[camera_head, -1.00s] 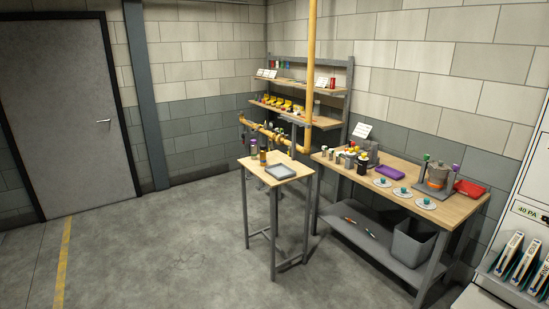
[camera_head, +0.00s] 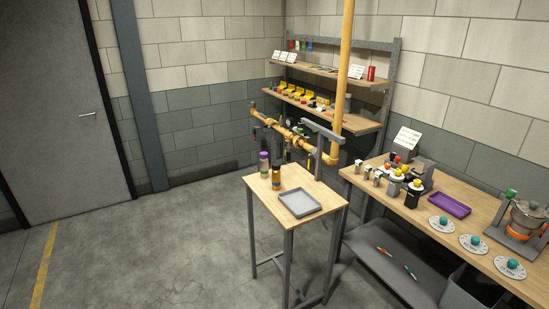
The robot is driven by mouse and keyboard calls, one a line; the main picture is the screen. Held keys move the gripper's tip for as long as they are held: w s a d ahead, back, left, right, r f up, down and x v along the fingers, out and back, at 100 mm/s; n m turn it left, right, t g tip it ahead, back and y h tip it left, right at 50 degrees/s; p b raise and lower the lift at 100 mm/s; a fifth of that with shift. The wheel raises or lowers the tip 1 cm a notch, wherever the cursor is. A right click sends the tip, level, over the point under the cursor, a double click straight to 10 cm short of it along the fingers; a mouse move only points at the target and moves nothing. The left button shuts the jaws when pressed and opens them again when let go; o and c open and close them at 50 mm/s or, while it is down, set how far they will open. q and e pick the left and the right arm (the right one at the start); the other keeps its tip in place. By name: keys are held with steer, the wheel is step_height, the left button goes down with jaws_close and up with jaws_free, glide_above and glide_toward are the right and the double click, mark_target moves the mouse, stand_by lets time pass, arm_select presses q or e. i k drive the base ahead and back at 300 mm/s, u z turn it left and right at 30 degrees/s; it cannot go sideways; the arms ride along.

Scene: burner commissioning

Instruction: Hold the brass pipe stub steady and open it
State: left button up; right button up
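A yellow pipe run (camera_head: 290,131) with several fittings along it goes along the wall behind the small table and joins a tall yellow riser (camera_head: 346,70). I cannot single out a brass pipe stub at this distance; the fittings are too small to tell apart or to tell open from shut. Neither of my grippers is in view.
A small tall table (camera_head: 258,190) carries a grey tray (camera_head: 283,203), a purple-capped bottle (camera_head: 264,165) and an orange-and-black bottle (camera_head: 276,178). A workbench (camera_head: 408,210) with dials and a purple tray (camera_head: 449,205) stands right. Shelves (camera_head: 350,121) stand behind. Floor at left is clear.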

mark_target(276, 174)
steer(key=z, duration=0.6)
steer(key=i, duration=1.05)
steer(key=z, duration=0.4)
